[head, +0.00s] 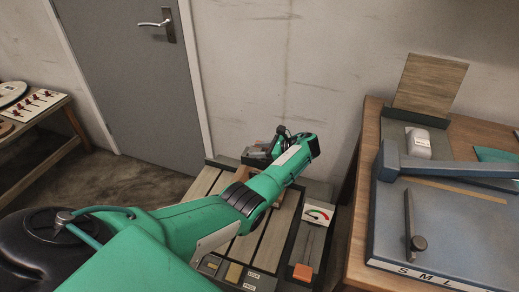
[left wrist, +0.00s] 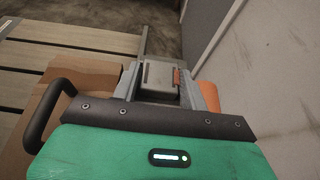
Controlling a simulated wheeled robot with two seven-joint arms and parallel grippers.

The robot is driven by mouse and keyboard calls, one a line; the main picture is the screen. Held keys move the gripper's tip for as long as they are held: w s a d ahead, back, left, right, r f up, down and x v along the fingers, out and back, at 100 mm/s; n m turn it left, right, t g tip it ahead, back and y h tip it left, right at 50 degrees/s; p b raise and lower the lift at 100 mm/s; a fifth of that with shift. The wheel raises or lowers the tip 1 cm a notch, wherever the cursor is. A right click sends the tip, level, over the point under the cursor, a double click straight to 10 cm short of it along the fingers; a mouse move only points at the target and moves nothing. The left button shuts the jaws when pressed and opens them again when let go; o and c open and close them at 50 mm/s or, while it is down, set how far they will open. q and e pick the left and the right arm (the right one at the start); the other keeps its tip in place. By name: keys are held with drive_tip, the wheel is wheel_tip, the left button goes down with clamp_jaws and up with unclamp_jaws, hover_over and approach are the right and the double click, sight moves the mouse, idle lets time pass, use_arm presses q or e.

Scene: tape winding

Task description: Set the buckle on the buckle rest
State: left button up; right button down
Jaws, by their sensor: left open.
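My left gripper (left wrist: 158,84) is open at the far end of the slatted bench; in the head view its arm hides most of it. In the left wrist view a grey block (left wrist: 160,72) with a reddish-brown strip on its right side sits between or just beyond the fingers. It may be the buckle or its rest; I cannot tell which. In the head view a small grey and reddish object (head: 258,151) shows just left of the gripper, at the bench's far end. I cannot tell whether the fingers touch anything. My right gripper is not in view.
The slatted bench (head: 205,183) has a gauge panel (head: 319,213) and an orange block (head: 302,272) at its right. A wooden table (head: 359,240) with a blue-grey board stands further right. The wall (left wrist: 285,75) is close to the gripper. A tan wooden block (left wrist: 90,75) lies left of it.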

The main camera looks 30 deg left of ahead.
use_arm(q)
drive_tip(key=v, duration=1.1)
drive_tip(key=shift+b, duration=0.3)
drive_tip(key=shift+w+d+r, duration=0.15)
drive_tip(key=shift+d+r, duration=0.15)
drive_tip(key=shift+d, duration=0.2)
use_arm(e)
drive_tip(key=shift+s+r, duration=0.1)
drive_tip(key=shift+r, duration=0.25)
